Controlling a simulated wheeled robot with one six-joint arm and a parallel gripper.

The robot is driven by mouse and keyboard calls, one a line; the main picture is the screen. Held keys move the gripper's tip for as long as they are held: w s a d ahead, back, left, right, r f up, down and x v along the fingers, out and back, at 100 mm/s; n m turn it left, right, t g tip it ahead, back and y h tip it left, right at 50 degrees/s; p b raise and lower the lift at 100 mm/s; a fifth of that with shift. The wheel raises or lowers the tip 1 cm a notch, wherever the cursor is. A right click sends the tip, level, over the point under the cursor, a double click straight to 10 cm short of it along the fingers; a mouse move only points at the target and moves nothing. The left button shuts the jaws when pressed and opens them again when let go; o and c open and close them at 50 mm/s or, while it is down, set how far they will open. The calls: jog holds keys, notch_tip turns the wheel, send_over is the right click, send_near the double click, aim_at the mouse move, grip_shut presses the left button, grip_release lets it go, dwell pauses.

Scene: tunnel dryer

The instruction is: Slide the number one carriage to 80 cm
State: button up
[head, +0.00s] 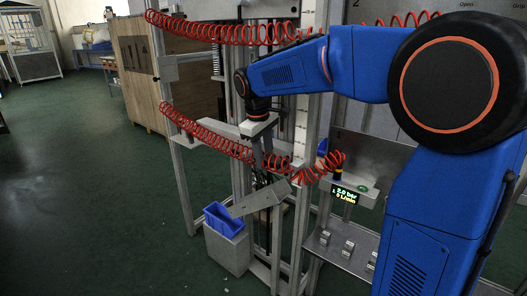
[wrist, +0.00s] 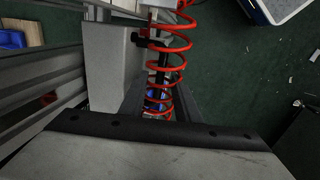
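My gripper (head: 262,165) points down in front of the frame's uprights, above a slanted grey chute. In the wrist view its two dark fingers (wrist: 158,108) stand apart, with red hose coils and a bit of blue showing below between them. I see no carriage clearly gripped. A grey horizontal bar (head: 226,130) lies beside my gripper; I cannot tell whether it belongs to the number one carriage, and no number on it is readable. A pale vertical scale strip (head: 302,118) runs along the upright right of my gripper; its marks are too small to read.
Red coiled hoses (head: 205,133) hang across the frame close to my gripper. Below are the grey chute (head: 258,201) and a blue bin (head: 224,220). A lit display (head: 346,195) reads about 2.0 bar. Open green floor (head: 80,200) lies to the left.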

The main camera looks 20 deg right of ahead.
notch_tip(320, 180, up, 17)
jog(key=s+a, duration=0.2)
jog(key=shift+a, duration=0.25)
dwell(0.3)
jog(key=s+d+f+m+t+y, duration=0.15)
jog(key=s+d+f, duration=0.25)
jog(key=s, duration=0.4)
jog(key=s+d+f+m+h, duration=0.1)
jog(key=s+d+f+m, duration=0.15)
jog(key=s+f, duration=0.45)
jog(key=s+d+f+m+t+y, duration=0.1)
jog(key=s+d+f+m+t, duration=0.1)
jog(key=s+f, duration=1.1)
jog(key=s+d+m, duration=0.1)
jog(key=s, duration=0.2)
jog(key=shift+d+f, duration=0.25)
jog(key=shift+s, duration=0.1)
